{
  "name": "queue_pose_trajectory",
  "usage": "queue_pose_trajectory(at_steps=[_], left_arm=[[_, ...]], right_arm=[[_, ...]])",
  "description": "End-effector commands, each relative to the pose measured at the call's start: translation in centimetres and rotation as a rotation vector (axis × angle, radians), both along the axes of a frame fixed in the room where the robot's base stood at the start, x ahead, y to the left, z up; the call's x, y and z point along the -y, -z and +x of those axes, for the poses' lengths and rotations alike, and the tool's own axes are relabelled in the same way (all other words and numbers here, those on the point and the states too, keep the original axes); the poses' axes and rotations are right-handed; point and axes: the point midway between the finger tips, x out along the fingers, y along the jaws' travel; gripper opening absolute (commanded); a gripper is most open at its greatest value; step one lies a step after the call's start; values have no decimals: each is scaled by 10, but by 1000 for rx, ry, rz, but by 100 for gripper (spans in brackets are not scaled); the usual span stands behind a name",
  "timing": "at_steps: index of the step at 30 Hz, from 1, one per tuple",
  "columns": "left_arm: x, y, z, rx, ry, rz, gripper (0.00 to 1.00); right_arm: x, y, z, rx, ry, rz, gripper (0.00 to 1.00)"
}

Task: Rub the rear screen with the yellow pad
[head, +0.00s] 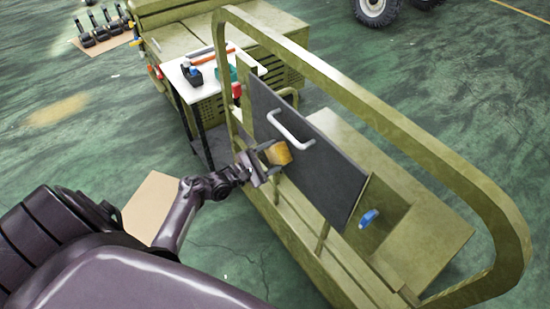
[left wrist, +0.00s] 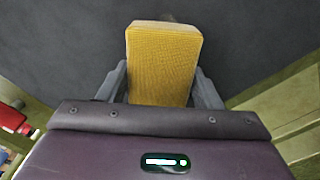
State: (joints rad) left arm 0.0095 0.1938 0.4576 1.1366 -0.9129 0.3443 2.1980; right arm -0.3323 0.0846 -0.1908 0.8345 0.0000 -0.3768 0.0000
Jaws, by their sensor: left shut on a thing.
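The yellow pad (head: 278,153) is held between the fingers of my left gripper (head: 262,167), which is shut on it. In the left wrist view the yellow pad (left wrist: 162,62) sits between the two grey fingers (left wrist: 160,88), in front of a dark surface. The rear screen (head: 330,168) is a dark grey flat panel with a white handle (head: 291,130), set in the olive chassis frame. The pad is at the panel's near face, below and left of the handle. I cannot tell whether it touches. My right gripper is not in view.
An olive tube frame (head: 380,115) arches around the panel. A blue item (head: 369,218) is at the panel's lower right. A white table (head: 188,72) with tools stands behind left, and a red item (head: 237,90) is on the frame. A cardboard sheet (head: 150,205) lies on the green floor.

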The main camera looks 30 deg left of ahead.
Motion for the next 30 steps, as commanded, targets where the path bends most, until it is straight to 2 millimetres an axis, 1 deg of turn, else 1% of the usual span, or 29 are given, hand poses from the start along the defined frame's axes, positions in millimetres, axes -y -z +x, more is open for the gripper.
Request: queue_pose_trajectory(at_steps=[5,11,21,25,30], left_arm=[[-1,-2,-3,1,0,-1,40],[-8,-3,-21,-1,0,-2,40],[-20,-2,-51,-1,1,-1,40],[-22,-1,-56,1,1,0,40],[-22,0,-56,1,1,0,40]], right_arm=[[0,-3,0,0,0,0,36],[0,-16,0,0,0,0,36],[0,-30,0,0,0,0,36],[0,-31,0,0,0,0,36],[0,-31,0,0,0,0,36]])
